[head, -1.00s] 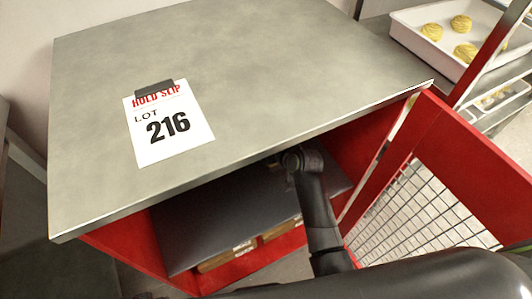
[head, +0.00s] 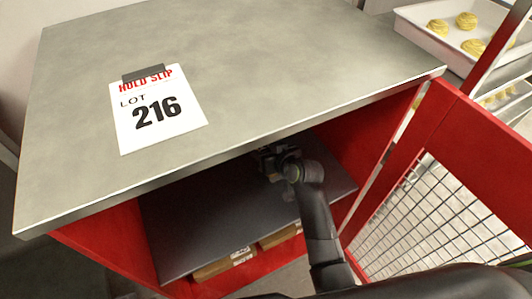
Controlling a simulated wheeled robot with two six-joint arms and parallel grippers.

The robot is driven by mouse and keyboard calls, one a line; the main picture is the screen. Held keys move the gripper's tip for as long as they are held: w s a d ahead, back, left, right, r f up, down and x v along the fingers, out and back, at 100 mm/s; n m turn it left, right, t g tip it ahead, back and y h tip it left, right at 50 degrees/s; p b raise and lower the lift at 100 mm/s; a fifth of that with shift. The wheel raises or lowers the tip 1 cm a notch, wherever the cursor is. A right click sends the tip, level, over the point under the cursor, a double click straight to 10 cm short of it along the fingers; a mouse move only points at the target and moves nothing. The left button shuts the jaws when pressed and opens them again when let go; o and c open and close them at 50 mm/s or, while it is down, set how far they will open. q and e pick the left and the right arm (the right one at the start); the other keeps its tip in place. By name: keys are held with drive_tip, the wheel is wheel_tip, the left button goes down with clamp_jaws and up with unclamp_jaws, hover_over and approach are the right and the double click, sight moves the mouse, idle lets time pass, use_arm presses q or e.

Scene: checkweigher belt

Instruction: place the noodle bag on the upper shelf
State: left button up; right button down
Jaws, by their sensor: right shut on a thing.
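The upper shelf (head: 210,217) is a dark grey board inside the red cabinet, under its grey top. My right gripper (head: 268,158) is in the cabinet opening, above the shelf and just below the top's front edge. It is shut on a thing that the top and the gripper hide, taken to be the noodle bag. No part of the bag can be made out. I cannot tell whether it touches the shelf. My left gripper is not in view.
Cardboard boxes (head: 225,264) sit below the shelf. A red mesh door (head: 450,170) stands open at the right. A white tray of dough pieces (head: 440,38) is behind it.

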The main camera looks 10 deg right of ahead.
drive_tip(key=shift+r, duration=0.1)
drive_tip(key=c, duration=0.6)
unclamp_jaws()
drive_tip(key=shift+f, duration=0.2)
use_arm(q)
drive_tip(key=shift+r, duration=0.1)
use_arm(e)
drive_tip(key=shift+s+r, duration=0.1)
drive_tip(key=shift+r, duration=0.15)
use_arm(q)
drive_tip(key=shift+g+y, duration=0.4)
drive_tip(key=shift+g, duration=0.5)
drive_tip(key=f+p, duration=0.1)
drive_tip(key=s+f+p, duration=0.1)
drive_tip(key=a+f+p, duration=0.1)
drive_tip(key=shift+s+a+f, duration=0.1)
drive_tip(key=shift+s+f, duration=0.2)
use_arm(e)
drive_tip(key=v, duration=1.1)
drive_tip(key=shift+s+d+r, duration=0.1)
drive_tip(key=shift+s+d, duration=0.1)
drive_tip(key=shift+s, duration=0.15)
